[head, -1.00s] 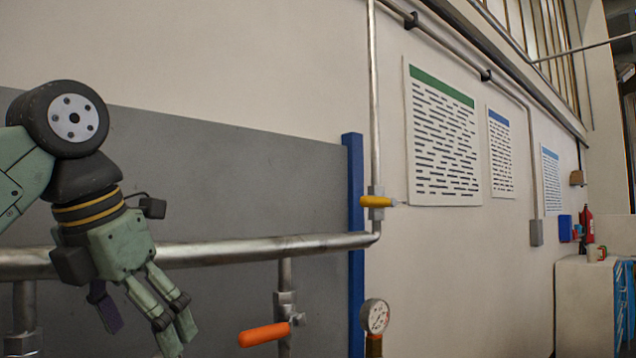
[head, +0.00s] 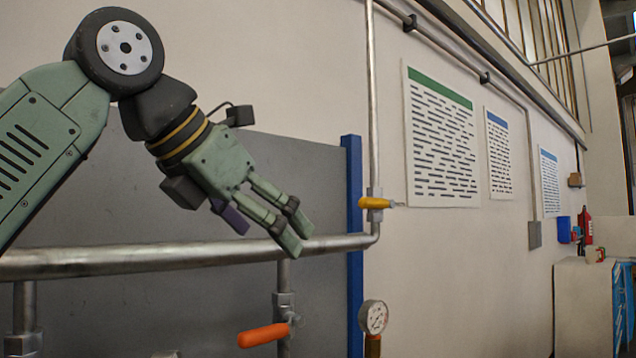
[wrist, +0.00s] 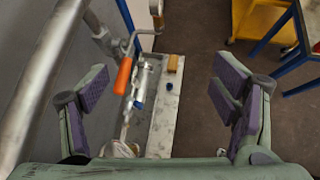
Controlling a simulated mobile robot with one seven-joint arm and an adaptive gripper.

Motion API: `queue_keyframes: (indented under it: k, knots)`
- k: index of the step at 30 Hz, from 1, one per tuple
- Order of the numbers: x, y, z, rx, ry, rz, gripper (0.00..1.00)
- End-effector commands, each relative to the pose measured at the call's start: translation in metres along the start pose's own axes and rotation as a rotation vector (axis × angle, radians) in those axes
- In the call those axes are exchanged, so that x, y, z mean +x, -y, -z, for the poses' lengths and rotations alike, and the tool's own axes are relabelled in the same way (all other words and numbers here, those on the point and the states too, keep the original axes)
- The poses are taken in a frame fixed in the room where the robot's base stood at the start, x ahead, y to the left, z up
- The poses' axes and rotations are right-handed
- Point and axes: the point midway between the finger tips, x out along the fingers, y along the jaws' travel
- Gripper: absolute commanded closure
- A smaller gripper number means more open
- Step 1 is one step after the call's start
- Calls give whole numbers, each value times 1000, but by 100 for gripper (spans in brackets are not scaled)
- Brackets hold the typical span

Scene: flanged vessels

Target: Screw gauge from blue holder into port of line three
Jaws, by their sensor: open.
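A round pressure gauge (head: 374,317) with a white dial shows low in the head view, upright on a brownish fitting just right of the blue post. I cannot tell whether it is the task's gauge. My gripper (head: 298,233) is open and appears empty, left of and above that gauge, its fingers angled down to the right in front of the horizontal pipe. In the wrist view the open fingers (wrist: 162,85) stand wide apart over a pale bench. A small blue item (wrist: 138,104) lies there; I cannot tell if it is the holder. The port is not clearly visible.
A steel pipe (head: 150,257) runs across the left, with an orange valve handle (head: 263,335) below it. A yellow handle (head: 374,202) sits on the vertical pipe by the blue post (head: 354,280). A yellow cart (wrist: 262,20) stands beyond clear floor.

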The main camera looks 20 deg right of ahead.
Motion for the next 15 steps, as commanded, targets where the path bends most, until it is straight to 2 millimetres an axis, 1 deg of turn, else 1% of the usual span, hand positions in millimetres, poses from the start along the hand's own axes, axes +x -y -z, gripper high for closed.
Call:
queue_keyframes:
  k: [1, 6, 9, 15]
  knots:
    - [0, 6, -9, 18, 26, 12, 19]
    - [-2, 24, -35, 69, 115, 44, 19]
    - [-4, 34, -48, 94, 159, 61, 19]
    - [-8, 46, -63, 124, 216, 82, 19]
